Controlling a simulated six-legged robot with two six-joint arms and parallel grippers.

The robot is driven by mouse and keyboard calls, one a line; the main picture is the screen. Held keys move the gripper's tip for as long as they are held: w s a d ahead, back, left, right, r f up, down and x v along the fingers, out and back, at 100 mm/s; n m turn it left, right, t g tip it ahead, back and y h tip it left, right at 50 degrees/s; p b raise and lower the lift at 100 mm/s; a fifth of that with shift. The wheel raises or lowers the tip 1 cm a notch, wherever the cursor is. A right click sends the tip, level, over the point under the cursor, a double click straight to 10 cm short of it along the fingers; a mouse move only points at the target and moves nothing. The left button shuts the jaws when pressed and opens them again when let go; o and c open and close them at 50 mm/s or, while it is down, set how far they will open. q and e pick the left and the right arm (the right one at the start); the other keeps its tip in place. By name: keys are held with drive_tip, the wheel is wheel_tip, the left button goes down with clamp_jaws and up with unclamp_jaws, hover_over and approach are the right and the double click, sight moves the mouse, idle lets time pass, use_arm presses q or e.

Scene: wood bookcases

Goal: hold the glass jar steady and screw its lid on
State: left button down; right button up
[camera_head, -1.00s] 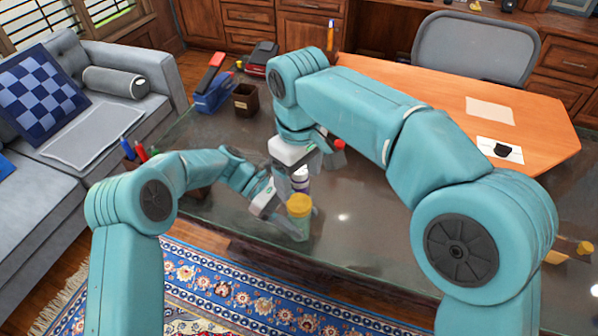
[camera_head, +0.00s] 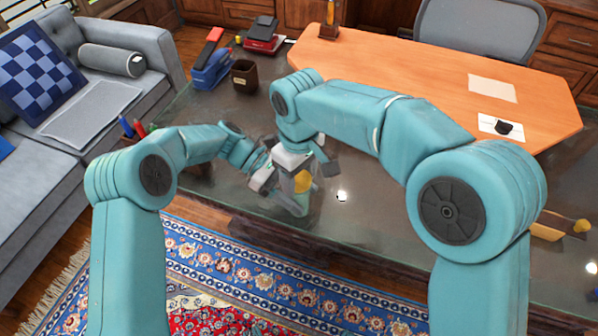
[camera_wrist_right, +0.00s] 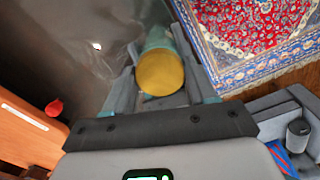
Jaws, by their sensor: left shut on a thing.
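The glass jar (camera_head: 298,203) stands upright on the glass tabletop, in the middle of the head view. Its yellow lid (camera_head: 303,182) sits on top of it; whether it is threaded cannot be seen. In the right wrist view the lid (camera_wrist_right: 160,74) is seen from above. My left gripper (camera_head: 283,196) is shut on the jar from the left, below the lid. My right gripper (camera_head: 309,172) points down over the jar, its fingers on either side of the lid. It looks open, with small gaps beside the lid. Its upper part hides some of the lid.
A brown pen cup (camera_head: 244,77), a blue stapler-like item (camera_head: 211,70) and a red-and-black item (camera_head: 263,38) stand at the back left. A red object (camera_wrist_right: 54,107) shows in the wrist view.

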drive_tip(key=c, duration=0.5)
drive_tip(key=m, duration=0.8)
drive_tip(key=o, duration=1.1)
drive_tip(key=shift+o, duration=0.2)
drive_tip(key=shift+r, duration=0.1)
drive_tip(key=shift+r, duration=2.15)
drive_tip(key=shift+c, duration=0.5)
